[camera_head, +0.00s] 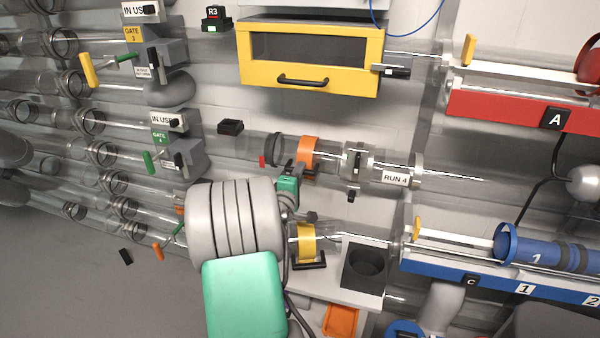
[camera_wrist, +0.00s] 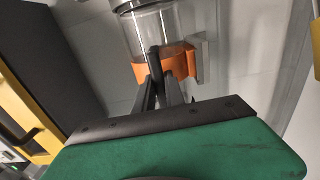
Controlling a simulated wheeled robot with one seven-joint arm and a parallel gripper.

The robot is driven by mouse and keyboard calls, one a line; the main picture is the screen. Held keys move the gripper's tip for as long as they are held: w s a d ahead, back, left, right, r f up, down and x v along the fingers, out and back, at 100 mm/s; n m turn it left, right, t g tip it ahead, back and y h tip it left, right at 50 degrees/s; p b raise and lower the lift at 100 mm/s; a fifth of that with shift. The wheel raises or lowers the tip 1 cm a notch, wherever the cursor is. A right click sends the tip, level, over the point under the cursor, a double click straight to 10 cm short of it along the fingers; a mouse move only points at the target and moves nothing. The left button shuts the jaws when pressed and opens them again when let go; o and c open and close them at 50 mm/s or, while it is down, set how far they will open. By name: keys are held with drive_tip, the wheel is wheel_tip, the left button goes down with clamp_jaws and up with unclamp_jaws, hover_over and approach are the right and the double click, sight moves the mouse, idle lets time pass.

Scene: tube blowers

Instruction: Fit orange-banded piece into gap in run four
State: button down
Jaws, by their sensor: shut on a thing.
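The orange-banded piece (camera_head: 308,155) is a clear tube with an orange band, at run four's height in the head view, left of the RUN 4 label (camera_head: 396,179). In the wrist view its band (camera_wrist: 180,62) lies just beyond my fingers, with clear tube (camera_wrist: 152,32) above. My gripper (camera_head: 298,172) is shut on the piece; its fingertips (camera_wrist: 155,72) meet at the band. A dark ring (camera_head: 274,149) lies left of the band and a grey clamp (camera_head: 357,162) right of it. I cannot tell whether the piece's ends touch the run's tubes.
A yellow-framed box (camera_head: 310,85) hangs above. A yellow-banded tube (camera_head: 306,243) sits below, beside my arm. Gate 4's block (camera_head: 183,158) is to the left. Red tray A (camera_head: 520,108) and blue tray C (camera_head: 450,264) are right.

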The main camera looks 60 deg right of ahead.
drive_tip(key=shift+f, duration=0.15)
drive_tip(key=c, duration=1.3)
unclamp_jaws()
drive_tip(key=shift+f, duration=0.15)
drive_tip(key=a, duration=0.5)
drive_tip(key=s+a+b, duration=0.1)
drive_tip(key=a, duration=0.1)
drive_tip(key=shift+s+a, duration=0.1)
drive_tip(key=shift+a, duration=0.3)
